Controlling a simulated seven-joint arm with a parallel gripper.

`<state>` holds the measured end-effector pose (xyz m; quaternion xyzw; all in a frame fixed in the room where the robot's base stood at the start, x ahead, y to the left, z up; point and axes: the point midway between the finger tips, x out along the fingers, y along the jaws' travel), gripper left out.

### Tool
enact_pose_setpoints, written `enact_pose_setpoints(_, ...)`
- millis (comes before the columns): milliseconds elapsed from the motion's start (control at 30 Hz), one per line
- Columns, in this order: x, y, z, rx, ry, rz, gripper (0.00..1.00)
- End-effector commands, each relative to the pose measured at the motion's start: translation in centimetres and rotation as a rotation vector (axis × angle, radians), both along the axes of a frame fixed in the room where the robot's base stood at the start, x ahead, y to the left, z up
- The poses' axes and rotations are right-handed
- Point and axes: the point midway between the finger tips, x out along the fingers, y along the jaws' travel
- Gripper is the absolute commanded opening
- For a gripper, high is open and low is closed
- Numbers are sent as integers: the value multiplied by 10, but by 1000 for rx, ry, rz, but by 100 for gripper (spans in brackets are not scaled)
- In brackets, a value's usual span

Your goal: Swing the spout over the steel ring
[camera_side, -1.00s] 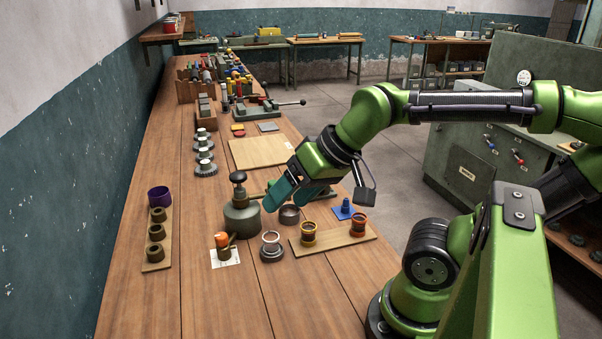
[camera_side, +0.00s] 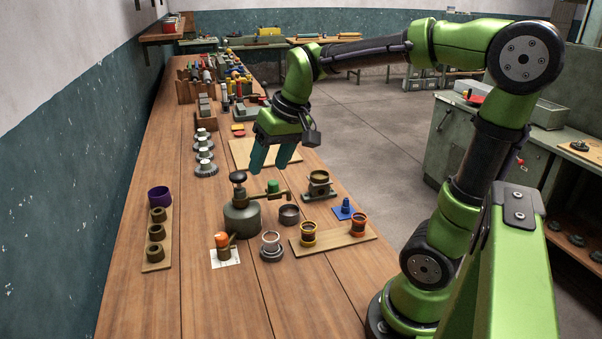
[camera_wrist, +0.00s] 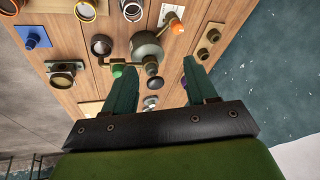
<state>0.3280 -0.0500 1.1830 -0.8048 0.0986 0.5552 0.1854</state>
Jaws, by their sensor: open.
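A dark green pot (camera_side: 242,216) with a black knob (camera_side: 238,177) stands on the bench. Its spout (camera_side: 262,196) carries a green knob (camera_side: 273,187) and points right; in the wrist view the spout (camera_wrist: 108,62) points left. A bright steel ring (camera_side: 271,239) stands on a grey base in front of the pot, to its right, and also shows in the wrist view (camera_wrist: 132,9). The spout's tip is away from this ring, nearer a dark cup (camera_side: 289,215). My gripper (camera_side: 268,168) is open and empty, above and behind the spout, fingers pointing down.
An orange-topped piece (camera_side: 222,242) stands on a white card left of the ring. A wooden board (camera_side: 335,238) with two ringed cups, a blue piece (camera_side: 345,207) and a clamp-like holder (camera_side: 319,185) are to the right. Bare bench lies in front.

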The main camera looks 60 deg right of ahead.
Motion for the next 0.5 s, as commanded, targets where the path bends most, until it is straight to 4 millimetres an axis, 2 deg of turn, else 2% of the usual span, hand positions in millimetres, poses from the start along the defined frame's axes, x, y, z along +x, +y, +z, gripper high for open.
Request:
enact_pose_setpoints(33, 18, -20, 0, -20, 50, 10, 57)
enact_pose_setpoints(100, 37, -46, 1, -48, 113, 42, 57)
enact_pose_setpoints(300, 77, -117, 1, -106, 285, 172, 57)
enact_pose_setpoints(400, 86, -136, 7, -121, 334, 247, 57)
enact_pose_setpoints(500, 89, -139, 25, -137, 345, 328, 57)
